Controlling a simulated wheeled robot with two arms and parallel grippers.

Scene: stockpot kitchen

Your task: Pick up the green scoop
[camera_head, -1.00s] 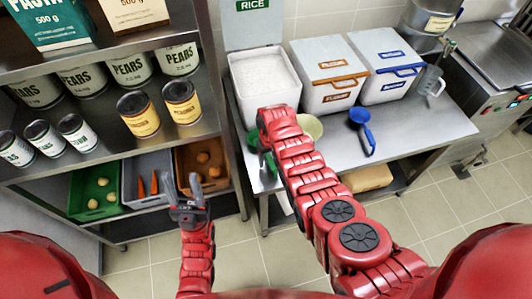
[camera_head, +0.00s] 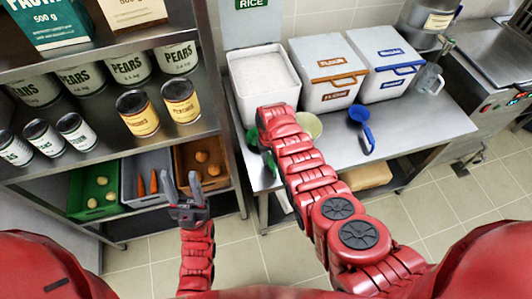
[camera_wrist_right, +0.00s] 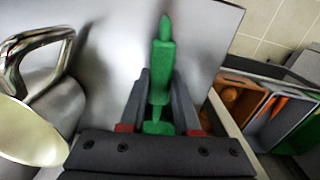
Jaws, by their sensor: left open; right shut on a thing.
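The green scoop (camera_wrist_right: 162,60) lies lengthwise between the fingers of my right gripper (camera_wrist_right: 160,88) in the right wrist view. That gripper is shut on its narrow green part. In the head view only bits of the green scoop (camera_head: 253,136) show, beside the end of my red right arm at the table's left side. The arm hides the rest of it and the right gripper. I cannot tell whether the scoop touches the steel table. My left gripper (camera_head: 186,190) is open and empty, in front of the shelf's lower crates.
An open rice bin (camera_head: 240,95) stands at the table's back left, beside two lidded bins (camera_head: 327,95) (camera_head: 383,88). A blue scoop (camera_head: 361,126) and a cream round thing (camera_head: 309,125) are on the table. The orange-vegetable crate (camera_head: 135,193) sits left of my left gripper.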

